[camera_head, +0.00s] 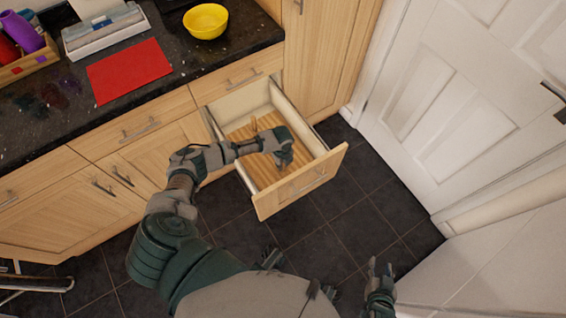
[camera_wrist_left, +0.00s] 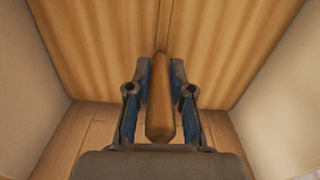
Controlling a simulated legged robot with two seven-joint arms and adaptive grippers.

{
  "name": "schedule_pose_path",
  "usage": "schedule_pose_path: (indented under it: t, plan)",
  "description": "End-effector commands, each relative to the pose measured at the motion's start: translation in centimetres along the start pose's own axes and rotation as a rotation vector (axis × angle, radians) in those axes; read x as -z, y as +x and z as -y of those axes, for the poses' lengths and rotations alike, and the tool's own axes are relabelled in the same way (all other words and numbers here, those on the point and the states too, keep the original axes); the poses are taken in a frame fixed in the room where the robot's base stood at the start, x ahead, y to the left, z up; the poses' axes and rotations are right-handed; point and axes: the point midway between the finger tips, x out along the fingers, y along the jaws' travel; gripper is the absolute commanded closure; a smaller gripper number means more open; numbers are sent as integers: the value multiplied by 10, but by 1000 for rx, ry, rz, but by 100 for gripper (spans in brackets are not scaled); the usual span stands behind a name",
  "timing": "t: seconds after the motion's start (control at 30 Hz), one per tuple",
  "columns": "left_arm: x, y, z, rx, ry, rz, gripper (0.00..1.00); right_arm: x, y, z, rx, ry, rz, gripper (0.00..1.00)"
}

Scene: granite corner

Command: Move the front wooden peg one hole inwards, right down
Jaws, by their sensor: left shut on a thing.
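The drawer (camera_head: 262,207) is open and holds a striped wooden pegboard (camera_head: 264,178). My left gripper (camera_head: 284,158) is low inside the drawer, over the right part of the board. In the left wrist view my left gripper (camera_wrist_left: 160,92) is shut on a wooden peg (camera_wrist_left: 160,105), with a finger on each side of it. I cannot tell whether the peg's lower end is in a hole. A back wooden peg (camera_head: 253,125) shows behind my left wrist in the head view. My right gripper (camera_head: 380,270) is open and empty, low at the lower right, away from the drawer.
The drawer's side walls (camera_wrist_left: 290,100) are close around my left gripper. A dark counter (camera_head: 210,58) holds a yellow bowl (camera_head: 205,21), a red mat (camera_head: 128,71) and a white tray (camera_head: 105,35). A white door (camera_head: 460,100) stands at the right. Dark floor tiles (camera_head: 350,220) are clear.

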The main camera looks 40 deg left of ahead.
Motion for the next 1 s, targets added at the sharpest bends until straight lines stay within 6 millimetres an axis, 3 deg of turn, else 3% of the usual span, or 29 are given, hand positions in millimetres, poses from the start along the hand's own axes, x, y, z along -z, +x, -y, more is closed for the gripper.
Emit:
schedule_pose_path:
  t: [0.37,0.4,0.5,0.53,0.83,1.0]
  plan:
    - [0,11,0,-1,0,0,100,-7,4,0,1,1,7,60]
    - [0,11,0,-1,0,0,76,-7,4,0,1,1,7,60]
    - [0,10,0,0,0,0,51,-6,4,0,1,1,6,60]
    - [0,10,0,0,0,0,50,-6,4,0,1,1,6,60]
    - [0,8,0,0,0,0,50,-6,4,0,1,1,7,60]
    - [-1,-13,1,3,1,1,50,-6,4,0,1,1,6,60]
